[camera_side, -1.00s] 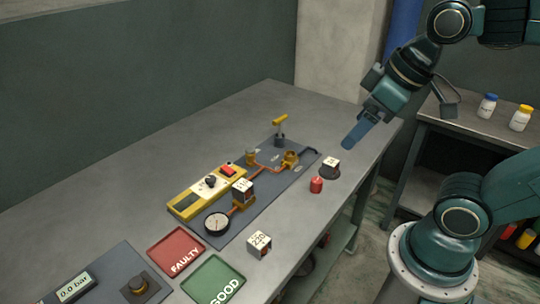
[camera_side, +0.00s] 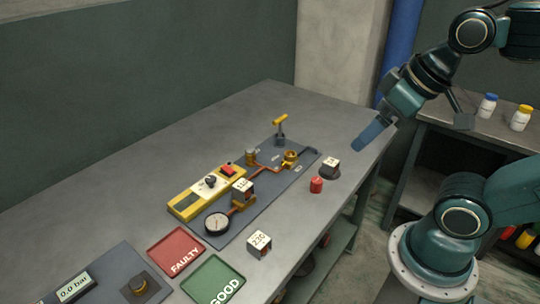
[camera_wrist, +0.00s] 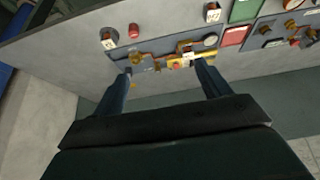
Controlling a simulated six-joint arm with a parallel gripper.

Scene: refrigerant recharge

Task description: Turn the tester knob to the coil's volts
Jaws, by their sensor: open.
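The tester also shows in the wrist view (camera_wrist: 178,62), beyond my fingertips. A white-topped coil block (camera_side: 243,186) sits on the brass valve beside the tester; its number is not clearly legible. My gripper (camera_side: 362,143) is open and empty, up and to the right of the board in the side view. Both fingers show apart in the wrist view (camera_wrist: 163,66).
A block marked 230 (camera_side: 259,242), a red cylinder (camera_side: 316,185) and a block on a dark base (camera_side: 330,167) stand near the bench's front edge. A gauge (camera_side: 217,223), FAULTY tray (camera_side: 157,252) and GOOD tray (camera_side: 238,283) lie nearby. The bench's far end is clear.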

